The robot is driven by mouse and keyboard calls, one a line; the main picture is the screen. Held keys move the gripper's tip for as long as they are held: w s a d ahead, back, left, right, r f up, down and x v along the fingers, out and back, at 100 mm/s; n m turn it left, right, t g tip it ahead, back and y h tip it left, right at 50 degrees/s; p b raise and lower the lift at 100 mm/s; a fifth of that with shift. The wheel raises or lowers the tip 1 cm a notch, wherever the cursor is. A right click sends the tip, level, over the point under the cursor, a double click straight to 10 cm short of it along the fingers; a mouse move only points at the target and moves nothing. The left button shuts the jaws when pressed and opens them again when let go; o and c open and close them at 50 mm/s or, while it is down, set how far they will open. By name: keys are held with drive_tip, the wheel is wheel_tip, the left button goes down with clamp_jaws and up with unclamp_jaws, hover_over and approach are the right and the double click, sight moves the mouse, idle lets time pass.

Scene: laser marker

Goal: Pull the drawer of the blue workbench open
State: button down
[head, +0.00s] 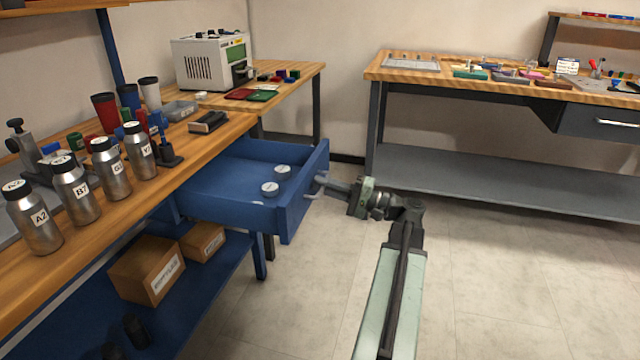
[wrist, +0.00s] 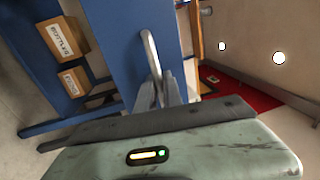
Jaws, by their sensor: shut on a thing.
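The blue workbench (head: 215,140) stands at the left with a wooden top. Its blue drawer (head: 230,205) is pulled well out and shows its inside, with two round white-topped items (head: 270,188) lying in it. My gripper (head: 324,186) is at the drawer's front, shut on the grey handle (head: 310,194). In the wrist view the handle (wrist: 151,52) runs up from between the fingers (wrist: 160,95), in front of the blue drawer front (wrist: 118,45). The fingertips are partly hidden in the head view.
Metal bottles (head: 75,190), cups (head: 105,112) and tools stand on the bench top. Cardboard boxes (head: 147,270) lie on its lower shelf. A second workbench (head: 480,80) stands at the right. The floor (head: 500,290) between is clear.

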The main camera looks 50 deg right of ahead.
drive_tip(key=shift+w+d, duration=0.1)
drive_tip(key=shift+w, duration=0.05)
drive_tip(key=c, duration=1.8)
unclamp_jaws()
drive_tip(key=shift+o, duration=0.2)
drive_tip(key=shift+w, duration=0.1)
drive_tip(key=b+v, duration=0.1)
drive_tip(key=v, duration=0.6)
drive_tip(key=shift+s, duration=0.35)
drive_tip(key=shift+d+f, duration=0.1)
